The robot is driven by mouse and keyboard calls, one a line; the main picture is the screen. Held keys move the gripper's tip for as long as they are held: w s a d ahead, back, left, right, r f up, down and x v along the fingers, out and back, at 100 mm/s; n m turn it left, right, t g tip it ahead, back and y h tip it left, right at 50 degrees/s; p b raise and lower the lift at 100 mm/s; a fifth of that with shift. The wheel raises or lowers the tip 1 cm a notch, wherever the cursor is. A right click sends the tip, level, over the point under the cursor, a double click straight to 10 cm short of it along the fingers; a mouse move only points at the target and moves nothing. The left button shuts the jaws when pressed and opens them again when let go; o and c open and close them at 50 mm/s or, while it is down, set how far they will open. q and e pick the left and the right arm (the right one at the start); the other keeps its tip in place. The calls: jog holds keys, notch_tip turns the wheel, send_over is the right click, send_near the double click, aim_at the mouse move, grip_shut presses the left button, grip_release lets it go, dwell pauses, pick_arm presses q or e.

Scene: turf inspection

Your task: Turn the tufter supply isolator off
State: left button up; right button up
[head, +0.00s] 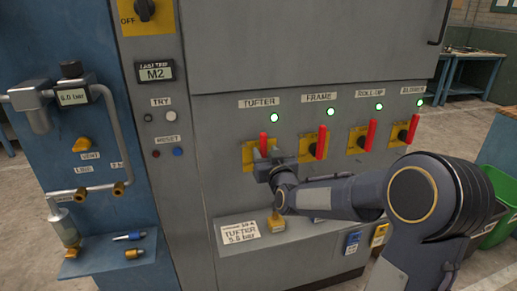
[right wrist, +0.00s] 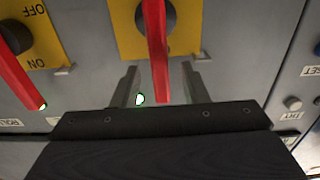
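The tufter isolator is a red handle (head: 263,143) on a yellow plate (head: 246,157) under the TUFTER label (head: 259,103). The handle stands about upright, and the green lamp (head: 274,118) above it is lit. My right gripper (head: 265,163) is at this isolator and hides part of its plate. In the right wrist view, which looks upside down, the red handle (right wrist: 156,45) runs between the two spread fingers (right wrist: 162,88) with space on both sides. The gripper looks open there. My left gripper is out of view.
Similar red handles for FRAME (head: 321,142), ROLL-UP (head: 371,135) and a fourth isolator (head: 413,128) stand to the right, each with a lit green lamp. A tag shelf (head: 255,231) is below; a green bin (head: 497,205) is at the right.

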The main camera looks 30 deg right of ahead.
aim_at(264, 150)
jog(key=shift+x, duration=1.6)
jog(key=shift+c, duration=0.4)
grip_shut()
